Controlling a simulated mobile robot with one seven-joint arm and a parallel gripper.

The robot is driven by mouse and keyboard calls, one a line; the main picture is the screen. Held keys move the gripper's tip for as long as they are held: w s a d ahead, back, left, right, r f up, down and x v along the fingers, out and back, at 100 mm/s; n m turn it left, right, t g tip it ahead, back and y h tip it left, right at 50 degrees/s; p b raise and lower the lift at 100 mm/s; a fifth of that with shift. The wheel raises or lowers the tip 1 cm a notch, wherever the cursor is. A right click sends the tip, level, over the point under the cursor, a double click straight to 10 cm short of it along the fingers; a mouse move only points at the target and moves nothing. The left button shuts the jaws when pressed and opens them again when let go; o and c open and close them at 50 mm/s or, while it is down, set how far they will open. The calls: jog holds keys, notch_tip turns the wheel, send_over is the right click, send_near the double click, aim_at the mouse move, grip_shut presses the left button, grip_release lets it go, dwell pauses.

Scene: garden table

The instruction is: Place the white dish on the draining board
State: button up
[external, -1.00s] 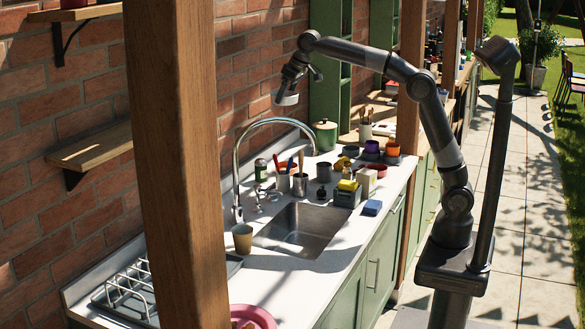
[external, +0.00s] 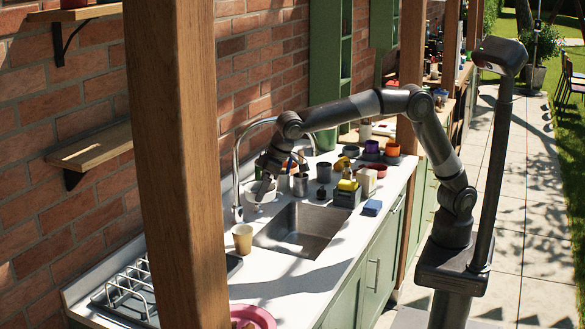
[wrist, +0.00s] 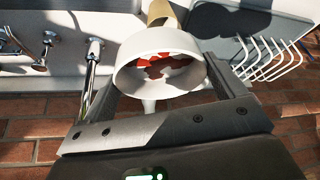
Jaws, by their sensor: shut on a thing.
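My gripper (external: 260,184) is shut on the white dish (wrist: 150,82), which shows between the two fingers in the wrist view. The dish is round, with its open side partly facing the wrist camera and red patches inside. In the external view the dish (external: 258,194) is small and partly covered by my gripper, above the counter near the tap, left of the sink. The draining board (external: 234,265), with a white wire rack (external: 130,292), lies at the near left end of the counter. The wooden post hides part of it.
A tan cup (external: 242,239) stands between the sink (external: 300,230) and the draining board. A tall curved tap (external: 237,175) rises behind the sink. Pots and sponges crowd the counter's far end. A pink plate (external: 254,315) lies at the near edge.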

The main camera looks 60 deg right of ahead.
jog(key=s+a+f, duration=0.2)
jog(key=a+f, duration=0.3)
jog(key=s+a+f, duration=0.3)
jog(key=a+f, duration=0.1)
jog(key=a, duration=0.1)
jog(key=s+a+f, duration=0.2)
jog(key=a+f, duration=0.3)
jog(key=shift+s+f, duration=0.3)
jog(key=shift+f, duration=2.05)
jog(key=shift+f, duration=0.15)
jog(key=o, duration=0.8)
jog(key=v, duration=1.2)
